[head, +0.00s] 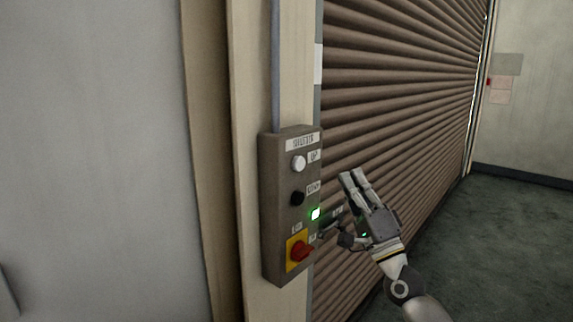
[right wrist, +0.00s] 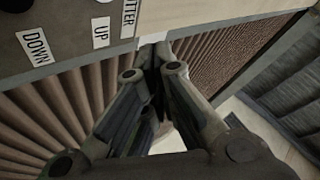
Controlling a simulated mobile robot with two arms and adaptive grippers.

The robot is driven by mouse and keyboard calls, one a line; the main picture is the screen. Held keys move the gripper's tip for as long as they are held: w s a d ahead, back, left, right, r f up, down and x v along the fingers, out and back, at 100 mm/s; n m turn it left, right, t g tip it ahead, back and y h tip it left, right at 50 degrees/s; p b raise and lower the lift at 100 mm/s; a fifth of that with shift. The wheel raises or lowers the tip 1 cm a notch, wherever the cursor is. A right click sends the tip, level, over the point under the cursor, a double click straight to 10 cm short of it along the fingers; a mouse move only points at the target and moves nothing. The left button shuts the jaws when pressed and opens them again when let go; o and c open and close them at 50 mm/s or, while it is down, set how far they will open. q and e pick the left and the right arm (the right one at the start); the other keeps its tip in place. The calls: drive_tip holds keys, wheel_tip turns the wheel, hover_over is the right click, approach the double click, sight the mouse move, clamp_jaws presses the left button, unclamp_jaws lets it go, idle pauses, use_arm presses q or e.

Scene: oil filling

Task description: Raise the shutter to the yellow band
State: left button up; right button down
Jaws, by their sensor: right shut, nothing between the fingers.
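The brown slatted shutter (head: 400,90) fills the opening right of the control box and covers it down to the floor area that shows. The grey control box (head: 270,210) is on the door post, with a white UP button (head: 299,163), a black DOWN button (head: 297,198), a lit green lamp (head: 315,214) and a red knob on a yellow plate (head: 300,252). My right gripper (head: 352,180) is shut and empty, right of the box and in front of the shutter. The right wrist view shows its closed fingers (right wrist: 153,60) near the UP label (right wrist: 101,32). No yellow band is clearly visible.
A grey wall (head: 90,150) stands at the left. A conduit (head: 275,70) runs up from the box. Dark floor (head: 500,240) lies open at the right, with papers (head: 502,90) on the far wall.

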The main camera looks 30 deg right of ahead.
sight(298, 164)
drive_tip(key=shift+s+a+r, duration=0.15)
drive_tip(key=shift+r, duration=0.35)
drive_tip(key=w+a, duration=0.3)
drive_tip(key=w, duration=0.5)
drive_tip(key=shift+a+b, duration=0.15)
drive_tip(key=shift+b, duration=0.25)
drive_tip(key=shift+w, duration=0.15)
idle(1.0)
drive_tip(key=shift+w+a, duration=0.2)
drive_tip(key=shift+w, duration=0.1)
